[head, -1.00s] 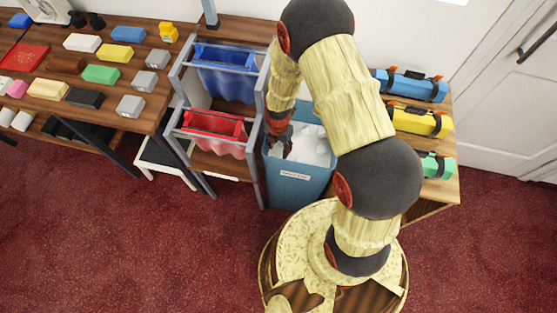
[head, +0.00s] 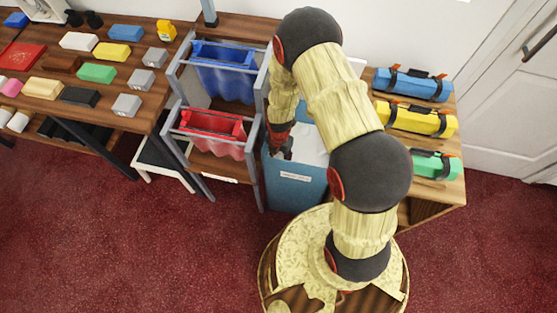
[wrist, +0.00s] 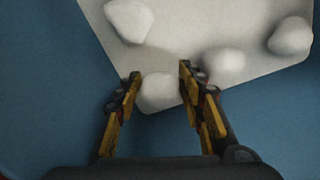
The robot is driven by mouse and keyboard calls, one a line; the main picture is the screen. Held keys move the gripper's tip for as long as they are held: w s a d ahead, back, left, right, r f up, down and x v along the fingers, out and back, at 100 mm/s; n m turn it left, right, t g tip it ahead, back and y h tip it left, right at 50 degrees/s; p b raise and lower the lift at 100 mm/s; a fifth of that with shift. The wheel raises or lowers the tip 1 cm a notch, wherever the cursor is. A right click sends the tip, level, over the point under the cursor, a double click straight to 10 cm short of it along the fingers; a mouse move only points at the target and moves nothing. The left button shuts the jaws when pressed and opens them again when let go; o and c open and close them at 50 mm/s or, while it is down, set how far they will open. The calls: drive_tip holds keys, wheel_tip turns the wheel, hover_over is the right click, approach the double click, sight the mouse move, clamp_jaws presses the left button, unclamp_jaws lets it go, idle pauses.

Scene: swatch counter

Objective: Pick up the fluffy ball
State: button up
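In the wrist view, the two yellow-and-black fingers of my gripper (wrist: 159,72) are apart. A white fluffy ball (wrist: 160,92) shows between the fingers, near the fingertips; I cannot tell whether they touch it.
A rack (head: 262,160) with blue and red hanging cloth stands left of the bin. A wooden shelf (head: 448,190) with blue, yellow and green rolls stands right. Red carpet is clear in front.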

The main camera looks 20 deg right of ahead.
drive_tip(key=c, duration=0.3)
drive_tip(key=shift+r, duration=0.1)
